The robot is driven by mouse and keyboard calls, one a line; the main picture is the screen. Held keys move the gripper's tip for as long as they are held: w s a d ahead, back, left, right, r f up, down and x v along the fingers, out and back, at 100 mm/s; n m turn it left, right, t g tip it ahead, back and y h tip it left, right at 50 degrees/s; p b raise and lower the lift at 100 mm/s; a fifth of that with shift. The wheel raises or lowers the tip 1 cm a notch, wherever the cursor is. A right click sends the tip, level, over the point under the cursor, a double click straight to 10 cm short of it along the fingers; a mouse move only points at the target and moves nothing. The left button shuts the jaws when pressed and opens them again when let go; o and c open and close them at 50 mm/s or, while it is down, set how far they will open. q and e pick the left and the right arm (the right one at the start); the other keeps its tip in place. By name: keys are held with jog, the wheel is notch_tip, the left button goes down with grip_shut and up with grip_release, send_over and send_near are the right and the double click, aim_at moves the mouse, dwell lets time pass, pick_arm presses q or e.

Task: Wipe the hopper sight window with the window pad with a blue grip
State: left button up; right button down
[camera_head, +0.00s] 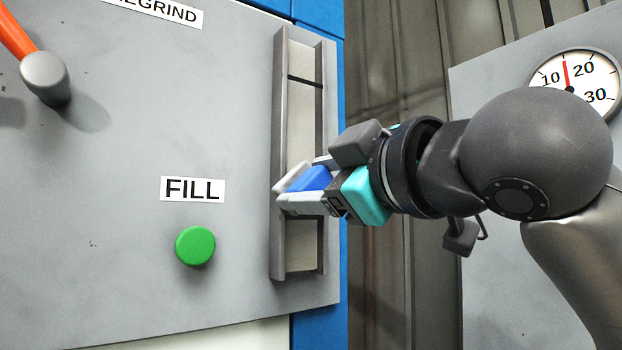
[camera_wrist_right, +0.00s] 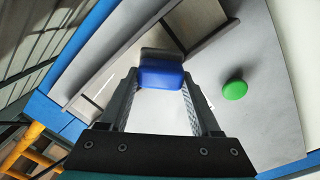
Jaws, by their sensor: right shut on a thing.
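The hopper sight window (camera_head: 304,115) is a tall pale strip in a grey metal frame, set upright on the grey panel. A thin dark line crosses its upper part. My right gripper (camera_head: 300,188) is shut on the blue grip of the window pad (camera_head: 314,178), in front of the window's lower half. In the right wrist view the blue grip (camera_wrist_right: 161,78) sits between the fingers, with the pad's grey face against or very close to the window (camera_wrist_right: 187,22). Whether it touches is hard to tell. My left gripper is not in view.
A green button (camera_head: 195,245) under a FILL label (camera_head: 192,189) sits left of the window. An orange-handled lever (camera_head: 45,78) sticks out at upper left. A round gauge (camera_head: 578,75) is on a grey panel at right, behind my right arm.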

jog(key=w+d+p, duration=0.1)
jog(key=w+d, duration=0.1)
jog(key=d, duration=0.1)
jog(key=shift+w, duration=0.1)
jog(key=shift+a, duration=0.15)
